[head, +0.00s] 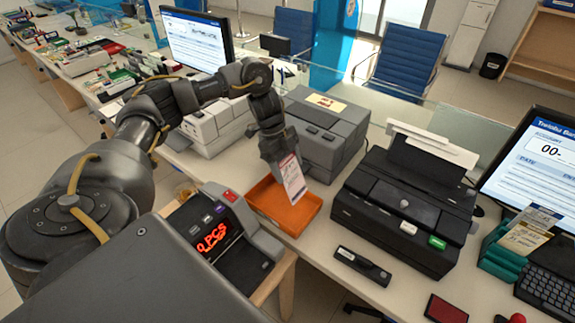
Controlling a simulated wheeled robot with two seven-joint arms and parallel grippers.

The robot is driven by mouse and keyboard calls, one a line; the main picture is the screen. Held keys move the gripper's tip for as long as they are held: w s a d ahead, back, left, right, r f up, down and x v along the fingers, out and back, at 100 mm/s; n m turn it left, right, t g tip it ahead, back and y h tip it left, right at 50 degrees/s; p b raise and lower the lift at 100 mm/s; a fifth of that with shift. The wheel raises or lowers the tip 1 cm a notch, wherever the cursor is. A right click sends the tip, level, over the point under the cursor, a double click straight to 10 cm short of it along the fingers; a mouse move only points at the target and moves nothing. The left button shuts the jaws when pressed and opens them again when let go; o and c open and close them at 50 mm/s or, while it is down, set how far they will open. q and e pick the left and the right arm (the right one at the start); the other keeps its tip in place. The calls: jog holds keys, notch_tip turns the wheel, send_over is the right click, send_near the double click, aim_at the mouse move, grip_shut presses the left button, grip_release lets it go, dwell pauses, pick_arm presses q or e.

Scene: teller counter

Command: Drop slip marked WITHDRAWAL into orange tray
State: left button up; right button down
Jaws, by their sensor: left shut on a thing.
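My left gripper (281,158) points down over the orange tray (298,217), which lies on the white counter. I cannot tell whether the slip touches the tray floor. My right gripper does not show.
A bill counter (240,255) with a red display stands left of the tray. A grey machine (325,135) is behind it, and a black printer (405,210) is to the right. A black handheld device (362,265) and a green slip holder (505,250) lie further right.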

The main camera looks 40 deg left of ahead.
pick_arm(q)
notch_tip(320, 180, down, 9)
jog(key=b, duration=0.6)
jog(key=shift+r, duration=0.15)
jog(key=o, duration=0.9)
notch_tip(320, 180, up, 7)
jog(key=p, duration=0.7)
jog(key=shift+r, duration=0.1)
